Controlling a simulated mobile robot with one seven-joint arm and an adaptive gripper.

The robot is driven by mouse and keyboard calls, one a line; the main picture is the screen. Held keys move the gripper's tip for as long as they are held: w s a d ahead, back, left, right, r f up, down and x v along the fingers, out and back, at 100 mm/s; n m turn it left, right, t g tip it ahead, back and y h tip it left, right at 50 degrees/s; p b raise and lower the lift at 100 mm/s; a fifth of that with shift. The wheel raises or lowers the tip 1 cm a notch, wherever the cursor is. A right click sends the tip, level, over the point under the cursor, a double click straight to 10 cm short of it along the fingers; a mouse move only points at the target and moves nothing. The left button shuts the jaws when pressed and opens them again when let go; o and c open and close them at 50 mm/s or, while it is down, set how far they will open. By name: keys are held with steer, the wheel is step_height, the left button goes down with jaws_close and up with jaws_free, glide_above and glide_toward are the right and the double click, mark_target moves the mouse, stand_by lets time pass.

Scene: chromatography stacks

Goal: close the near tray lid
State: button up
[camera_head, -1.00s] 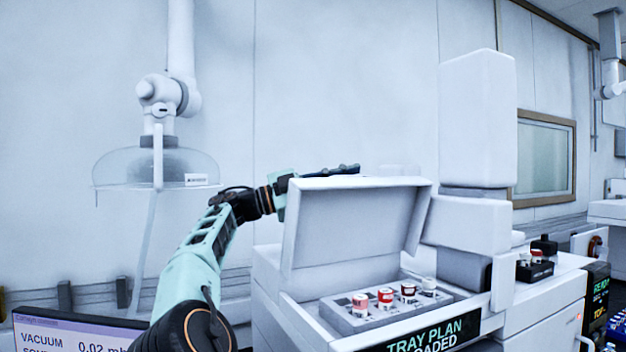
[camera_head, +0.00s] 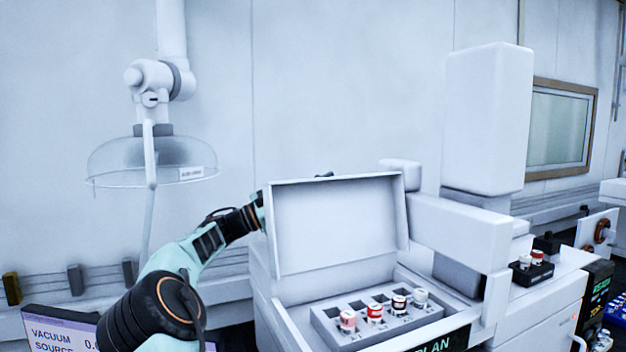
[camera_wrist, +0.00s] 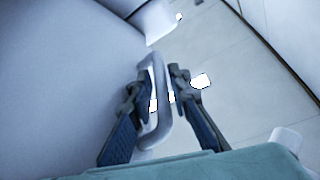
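The near tray lid (camera_head: 335,222) is a white panel standing raised at the back of the near tray (camera_head: 290,325) in the head view. My gripper (camera_wrist: 162,78) is behind the lid and mostly hidden there; only a small dark part shows over the lid's top edge. In the wrist view the pale looped lid handle (camera_wrist: 158,112) runs between my two fingers. The left finger is close against the handle, on the lid side. A narrow gap shows between the handle and the right finger. Contact with the left finger is unclear.
Inside the tray, a grey rack (camera_head: 335,322) holds several red- and white-capped vials. A white tower (camera_head: 487,120) with a side block (camera_head: 460,225) stands close to the lid's right. A screen (camera_head: 60,330) is at lower left. A clear hood (camera_head: 150,160) hangs above left.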

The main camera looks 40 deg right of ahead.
mark_target(307, 194)
steer(key=b+v, duration=0.2)
steer(key=v, duration=0.3)
steer(key=shift+w+d, duration=0.1)
steer(key=shift+d, duration=0.05)
steer(key=shift+f, duration=0.1)
stand_by(0.3)
